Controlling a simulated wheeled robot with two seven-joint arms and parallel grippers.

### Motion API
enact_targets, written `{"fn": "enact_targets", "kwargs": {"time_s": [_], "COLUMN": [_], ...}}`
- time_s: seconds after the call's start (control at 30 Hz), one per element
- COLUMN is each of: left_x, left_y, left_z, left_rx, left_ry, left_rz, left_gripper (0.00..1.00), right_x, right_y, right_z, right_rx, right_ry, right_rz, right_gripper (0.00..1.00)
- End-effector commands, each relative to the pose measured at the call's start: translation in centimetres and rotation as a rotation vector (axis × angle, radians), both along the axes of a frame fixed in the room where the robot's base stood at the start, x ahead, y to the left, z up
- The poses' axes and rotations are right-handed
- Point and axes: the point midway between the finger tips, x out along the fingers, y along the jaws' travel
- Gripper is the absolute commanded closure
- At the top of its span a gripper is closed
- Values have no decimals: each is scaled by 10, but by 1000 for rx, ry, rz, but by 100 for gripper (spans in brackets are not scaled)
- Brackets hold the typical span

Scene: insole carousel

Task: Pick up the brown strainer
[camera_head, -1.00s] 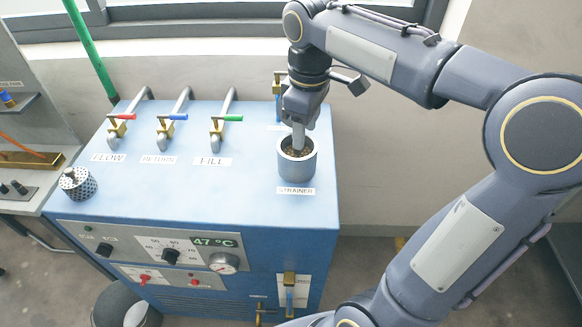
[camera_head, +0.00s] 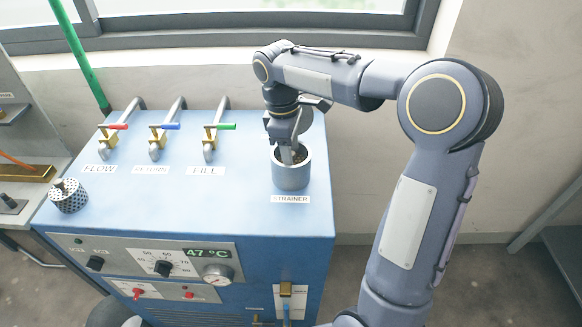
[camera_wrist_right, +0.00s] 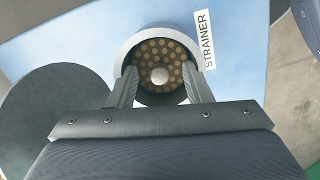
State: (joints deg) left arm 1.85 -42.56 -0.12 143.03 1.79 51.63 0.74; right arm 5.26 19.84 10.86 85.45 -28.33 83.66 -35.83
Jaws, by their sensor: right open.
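The brown strainer (camera_wrist_right: 148,52) shows in the right wrist view as a round brown disc with many spots and a pale knob (camera_wrist_right: 160,76) at its middle. It sits inside a grey cylindrical cup (camera_head: 292,177) on the blue machine top, behind the STRAINER label. My right gripper (camera_head: 289,156) points down into the cup's mouth. In the right wrist view its two fingers (camera_wrist_right: 162,88) are open, one on each side of the knob. I cannot tell whether they touch anything. In the head view the gripper and the rim hide most of the strainer. My left gripper is not in view.
A grey perforated cylinder (camera_head: 68,196) stands at the machine top's left edge. Several valves with coloured handles (camera_head: 165,126) line the back, left of the cup. The blue top (camera_head: 180,205) is clear in front of them. A window and wall stand behind.

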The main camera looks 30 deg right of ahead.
Motion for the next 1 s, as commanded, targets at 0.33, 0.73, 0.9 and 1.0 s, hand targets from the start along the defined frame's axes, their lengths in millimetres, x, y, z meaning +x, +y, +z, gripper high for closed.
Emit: {"fn": "enact_targets", "kwargs": {"time_s": [0.33,0.73,0.9,1.0], "left_x": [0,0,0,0], "left_y": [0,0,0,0], "left_z": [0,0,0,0], "left_rx": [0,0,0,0], "left_ry": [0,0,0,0], "left_rz": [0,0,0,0], "left_gripper": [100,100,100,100], "right_x": [0,0,0,1], "right_y": [0,0,0,0], "right_z": [0,1,3,12], "right_rx": [1,0,0,0], "right_ry": [-1,-1,-3,-4], "right_rz": [0,0,0,0], "right_gripper": [77,100,100,100]}}
